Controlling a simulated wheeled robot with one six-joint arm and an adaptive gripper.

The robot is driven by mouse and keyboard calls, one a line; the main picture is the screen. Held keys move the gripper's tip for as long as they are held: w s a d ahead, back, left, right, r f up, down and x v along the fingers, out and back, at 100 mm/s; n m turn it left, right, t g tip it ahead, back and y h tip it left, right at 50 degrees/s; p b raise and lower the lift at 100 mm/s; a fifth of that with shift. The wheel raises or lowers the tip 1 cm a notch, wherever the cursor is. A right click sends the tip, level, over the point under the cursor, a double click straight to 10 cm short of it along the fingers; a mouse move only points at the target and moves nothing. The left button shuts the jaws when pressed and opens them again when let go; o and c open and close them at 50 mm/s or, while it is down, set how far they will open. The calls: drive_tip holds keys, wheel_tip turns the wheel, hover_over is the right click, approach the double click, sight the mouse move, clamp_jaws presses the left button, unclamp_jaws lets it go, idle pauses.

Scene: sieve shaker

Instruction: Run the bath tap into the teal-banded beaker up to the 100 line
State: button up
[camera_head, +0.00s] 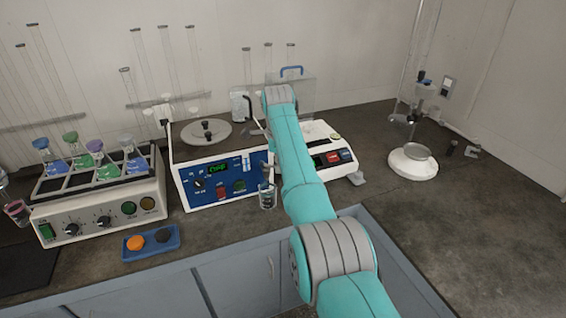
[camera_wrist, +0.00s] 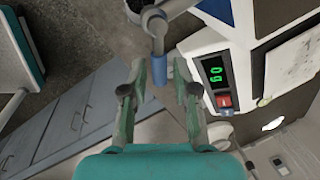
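A clear glass beaker (camera_head: 267,197) stands at the front of the white bath (camera_head: 180,176), below its blue panel; I cannot make out its band or water level. In the wrist view, a metal tap (camera_wrist: 155,24) with a blue lever end (camera_wrist: 159,72) comes down between my fingers. My gripper (camera_wrist: 160,75) is open around the blue end, with a visible gap on each side. In the head view my gripper is hidden behind my arm. A pale rim at the top of the wrist view may be the beaker.
A white unit (camera_wrist: 220,85) with a green readout and red button is close to the right finger. A flask rack (camera_head: 100,190) stands left, and a blue tray (camera_head: 151,243) with orange and dark pieces lies in front. The right counter is mostly clear around a round white stand (camera_head: 412,163).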

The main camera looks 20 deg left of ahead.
idle(0.3)
wheel_tip(320, 180, up, 12)
drive_tip(key=s, duration=0.2)
drive_tip(key=shift+s+d+f, duration=0.15)
drive_tip(key=shift+s+d, duration=0.05)
idle(2.2)
